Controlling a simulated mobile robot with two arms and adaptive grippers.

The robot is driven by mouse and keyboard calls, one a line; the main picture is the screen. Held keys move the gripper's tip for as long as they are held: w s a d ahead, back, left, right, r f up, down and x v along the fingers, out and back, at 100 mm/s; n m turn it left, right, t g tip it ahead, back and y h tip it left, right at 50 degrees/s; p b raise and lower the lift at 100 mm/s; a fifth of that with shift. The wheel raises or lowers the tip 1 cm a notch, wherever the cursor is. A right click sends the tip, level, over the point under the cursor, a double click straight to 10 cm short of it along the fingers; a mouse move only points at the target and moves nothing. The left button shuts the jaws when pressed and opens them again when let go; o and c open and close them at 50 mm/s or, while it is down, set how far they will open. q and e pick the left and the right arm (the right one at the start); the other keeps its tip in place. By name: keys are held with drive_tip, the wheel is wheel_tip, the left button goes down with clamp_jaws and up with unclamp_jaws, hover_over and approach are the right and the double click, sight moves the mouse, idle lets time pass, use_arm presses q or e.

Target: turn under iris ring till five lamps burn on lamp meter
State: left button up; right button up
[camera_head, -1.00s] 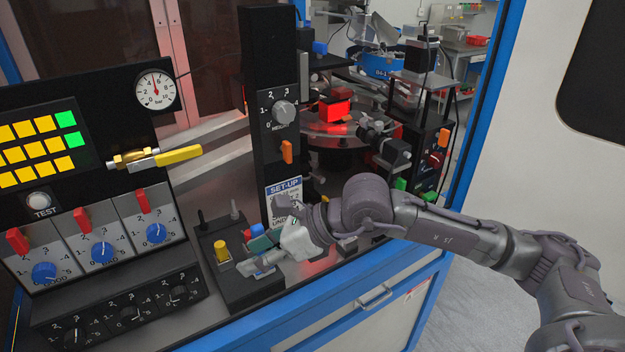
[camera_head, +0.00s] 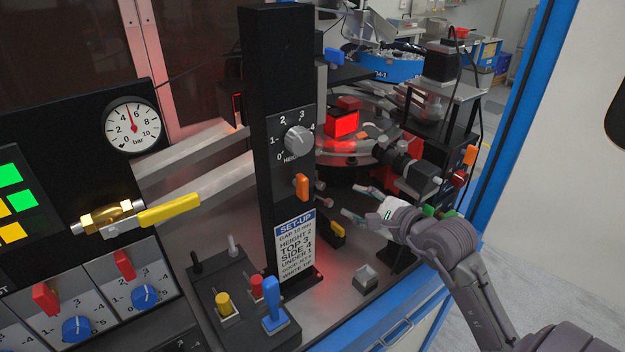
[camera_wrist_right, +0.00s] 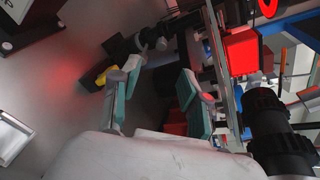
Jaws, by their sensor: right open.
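My right gripper (camera_head: 357,202) is open and empty in the head view, reaching left over the metal deck behind the set-up post. In the right wrist view its two teal fingers (camera_wrist_right: 155,88) stand apart. A dark body with a ridged round part (camera_wrist_right: 148,40) lies beyond the fingertips, apart from them; I cannot tell whether it is the under iris ring. A black piece with a yellow part (camera_wrist_right: 104,76) lies left of the fingers. A panel of lit green and yellow lamps (camera_head: 10,200) is cut off at the left; I cannot tell whether it is the lamp meter. My left gripper is not in view.
The black post (camera_head: 270,100) with a height knob (camera_head: 298,139) and set-up card (camera_head: 296,250) stands left of my gripper. A black side lens (camera_head: 405,165) is close above it. A control box with a blue lever (camera_head: 272,300) stands in front.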

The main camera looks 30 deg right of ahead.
drive_tip(key=p, duration=0.2)
approach(323, 186)
drive_tip(key=w, duration=0.3)
drive_tip(key=x, duration=0.2)
drive_tip(key=p+x, duration=0.1)
drive_tip(key=x, duration=0.1)
drive_tip(key=shift+s+f, duration=0.15)
drive_tip(key=shift+f, duration=0.15)
drive_tip(key=shift+x, duration=1)
drive_tip(key=shift+w+a+f, duration=0.1)
drive_tip(key=shift+w+f, duration=0.05)
drive_tip(key=shift+w, duration=0.05)
drive_tip(key=shift+w+f, duration=0.15)
drive_tip(key=shift+w, duration=0.15)
drive_tip(key=shift+s, duration=0.1)
drive_tip(key=shift+c, duration=0.9)
clamp_jaws()
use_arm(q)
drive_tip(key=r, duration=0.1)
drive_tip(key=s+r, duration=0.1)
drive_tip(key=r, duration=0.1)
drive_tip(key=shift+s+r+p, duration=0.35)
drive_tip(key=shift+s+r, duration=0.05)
